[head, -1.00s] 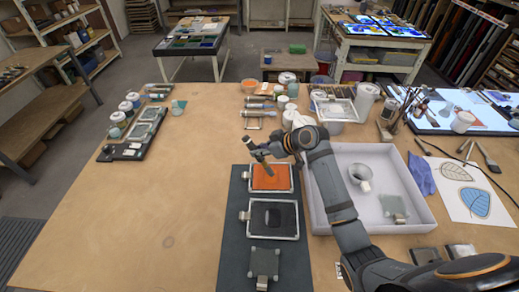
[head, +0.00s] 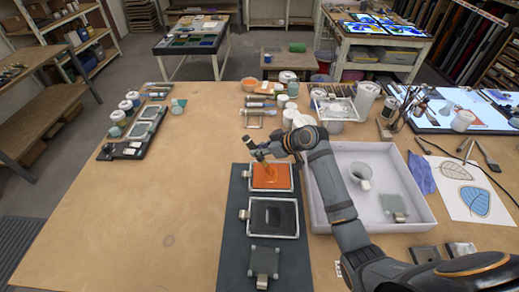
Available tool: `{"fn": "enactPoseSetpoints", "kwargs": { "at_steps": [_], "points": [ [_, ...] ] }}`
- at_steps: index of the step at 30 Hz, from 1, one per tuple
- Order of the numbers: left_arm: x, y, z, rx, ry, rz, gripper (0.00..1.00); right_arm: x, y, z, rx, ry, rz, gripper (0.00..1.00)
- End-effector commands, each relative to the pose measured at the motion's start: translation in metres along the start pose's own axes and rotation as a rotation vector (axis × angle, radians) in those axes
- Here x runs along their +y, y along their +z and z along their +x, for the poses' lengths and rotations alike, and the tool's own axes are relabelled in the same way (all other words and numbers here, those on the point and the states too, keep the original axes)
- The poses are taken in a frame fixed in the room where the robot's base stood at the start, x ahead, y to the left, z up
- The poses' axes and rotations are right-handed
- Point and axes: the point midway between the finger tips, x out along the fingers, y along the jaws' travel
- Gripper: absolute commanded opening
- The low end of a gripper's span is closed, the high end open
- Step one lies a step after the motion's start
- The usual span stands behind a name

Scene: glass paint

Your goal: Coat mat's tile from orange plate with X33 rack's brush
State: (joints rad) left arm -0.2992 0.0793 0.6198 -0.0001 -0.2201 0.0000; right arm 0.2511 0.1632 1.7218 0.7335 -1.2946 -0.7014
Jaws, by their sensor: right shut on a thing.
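A dark mat (head: 233,242) lies on the table in front of me. On it, in a column, are an orange plate (head: 284,181) in a metal frame, a black plate (head: 273,217) in a similar frame, and a grey-green square tile (head: 263,261) nearest me. My right gripper (head: 265,152) is shut on a brush (head: 248,142) just above the far edge of the orange plate. The brush slants down; its lower end seems to be at the orange plate, though contact is hard to judge. My left gripper is not in view. No X33 label is readable.
A white tray (head: 425,222) with a funnel-like cup and a small tile stands right of the mat, under my right arm. Brushes on a rack (head: 260,105), jars and cans stand behind. The table's left middle is clear.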

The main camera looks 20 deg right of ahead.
Motion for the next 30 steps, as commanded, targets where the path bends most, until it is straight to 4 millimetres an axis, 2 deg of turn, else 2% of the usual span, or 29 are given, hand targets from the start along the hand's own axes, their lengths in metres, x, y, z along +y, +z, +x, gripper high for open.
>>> {"fn": "enactPoseSetpoints", "kwargs": {
  "at_steps": [13, 22, 30],
  "points": [
    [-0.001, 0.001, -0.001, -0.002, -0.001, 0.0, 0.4, 0.0, 0.001, 0.001, -0.002, -0.002, 0.002, 0.0],
    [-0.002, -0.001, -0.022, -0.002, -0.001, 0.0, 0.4, 0.0, -0.016, -0.014, -0.001, -0.001, 0.001, 0.0],
    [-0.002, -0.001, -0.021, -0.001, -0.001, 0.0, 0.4, 0.0, -0.016, -0.014, -0.001, 0.0, 0.001, 0.0]
  ]
}}
